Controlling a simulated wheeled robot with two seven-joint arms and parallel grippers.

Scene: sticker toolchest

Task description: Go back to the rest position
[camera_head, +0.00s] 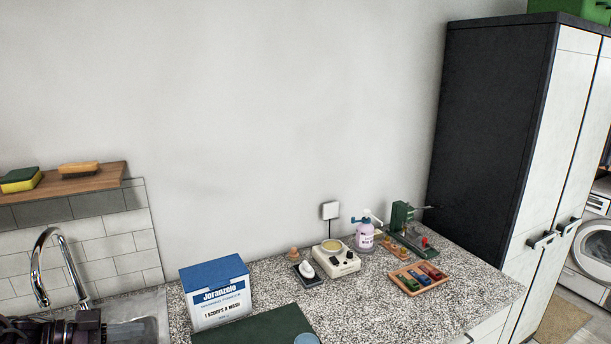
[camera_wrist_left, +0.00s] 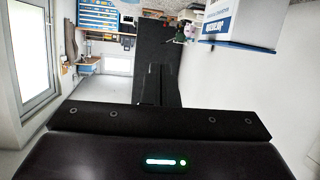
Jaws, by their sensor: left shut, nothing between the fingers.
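My left gripper (camera_head: 88,326) is at the bottom left of the head view, in front of the sink and below the curved tap. In the left wrist view its dark fingers (camera_wrist_left: 158,75) are together, with nothing between them. Most of the left arm is cut off by the frame edge. My right gripper is in neither view.
A chrome tap (camera_head: 42,262) rises close by the left gripper. A blue and white detergent box (camera_head: 218,294) stands to its right on the speckled counter (camera_head: 400,311). A dark green mat (camera_head: 262,331), small devices and a tray (camera_head: 418,278) are further right. A tall cabinet (camera_head: 490,130) bounds the right.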

